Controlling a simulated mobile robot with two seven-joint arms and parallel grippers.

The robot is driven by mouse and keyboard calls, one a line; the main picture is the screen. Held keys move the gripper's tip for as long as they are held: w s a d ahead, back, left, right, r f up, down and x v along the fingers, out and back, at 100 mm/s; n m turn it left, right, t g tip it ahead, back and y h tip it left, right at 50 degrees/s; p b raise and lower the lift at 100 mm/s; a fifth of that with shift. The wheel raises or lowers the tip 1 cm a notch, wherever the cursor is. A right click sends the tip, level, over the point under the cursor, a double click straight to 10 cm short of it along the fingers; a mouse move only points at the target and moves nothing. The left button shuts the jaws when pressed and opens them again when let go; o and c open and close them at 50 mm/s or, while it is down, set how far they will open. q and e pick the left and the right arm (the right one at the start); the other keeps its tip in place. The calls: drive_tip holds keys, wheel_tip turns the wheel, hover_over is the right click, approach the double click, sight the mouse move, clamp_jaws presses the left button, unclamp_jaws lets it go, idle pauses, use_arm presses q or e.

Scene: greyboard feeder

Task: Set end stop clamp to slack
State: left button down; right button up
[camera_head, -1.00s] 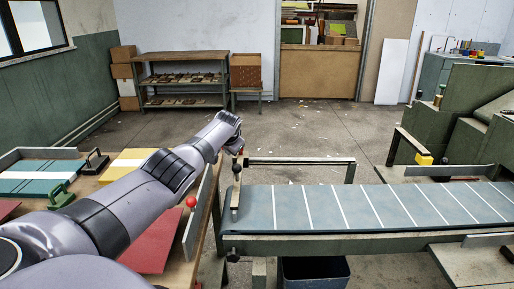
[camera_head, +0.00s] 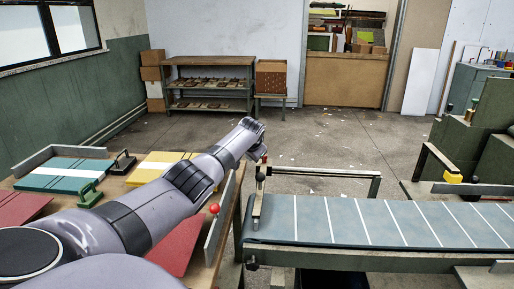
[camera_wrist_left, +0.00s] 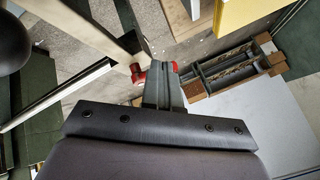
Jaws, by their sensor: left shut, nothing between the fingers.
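The end stop clamp (camera_head: 258,205) stands at the near left end of the conveyor bed (camera_head: 350,222). It is an upright metal bar with a dark round knob and a small red part at its top. My left arm reaches in from the left, and its gripper (camera_head: 262,153) is just above and beside the clamp's top, largely hidden by the wrist. In the left wrist view my left gripper (camera_wrist_left: 155,68) is shut and empty, with red parts on both sides of the fingers. Contact with the clamp cannot be told. My right gripper is not in view.
A wooden table (camera_head: 228,243) at left holds red, teal and yellow boards and a green clamp (camera_head: 90,194). A red ball knob (camera_head: 214,208) and a grey upright plate edge the table beside the conveyor. A metal rail (camera_head: 325,172) runs behind the bed. Open floor lies beyond.

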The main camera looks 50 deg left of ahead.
use_arm(q)
drive_tip(key=p+v, duration=0.1)
drive_tip(key=v, duration=0.5)
drive_tip(key=shift+d+p, duration=0.3)
drive_tip(key=shift+d, duration=0.1)
drive_tip(key=shift+w+f, duration=0.1)
idle(0.5)
